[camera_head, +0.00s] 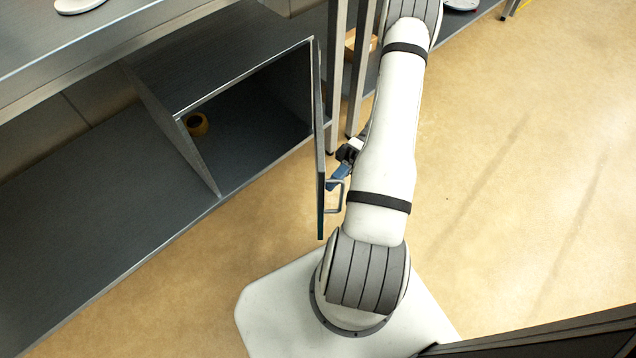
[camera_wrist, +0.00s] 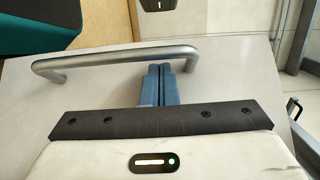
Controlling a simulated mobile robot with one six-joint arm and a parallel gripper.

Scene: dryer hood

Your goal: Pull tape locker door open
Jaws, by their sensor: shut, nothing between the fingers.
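The tape locker door (camera_head: 319,140) stands swung wide open, seen nearly edge-on in the head view. Its silver bar handle (camera_head: 341,197) is on the right-hand face; it also shows in the wrist view (camera_wrist: 110,60) across the pale door panel (camera_wrist: 225,80). A yellow roll of tape (camera_head: 196,124) lies inside the open locker (camera_head: 245,140). My gripper (camera_head: 340,174) is beside the handle, its blue fingers shut and empty. In the wrist view my gripper (camera_wrist: 160,70) has its fingertips close to the bar's right end; I cannot tell whether they touch it.
The grey workbench (camera_head: 160,45) runs above the locker, with an empty open shelf bay (camera_head: 90,200) to its left. Metal posts (camera_head: 337,70) and a box (camera_head: 360,45) stand behind the door. The tan floor (camera_head: 520,150) to the right is clear.

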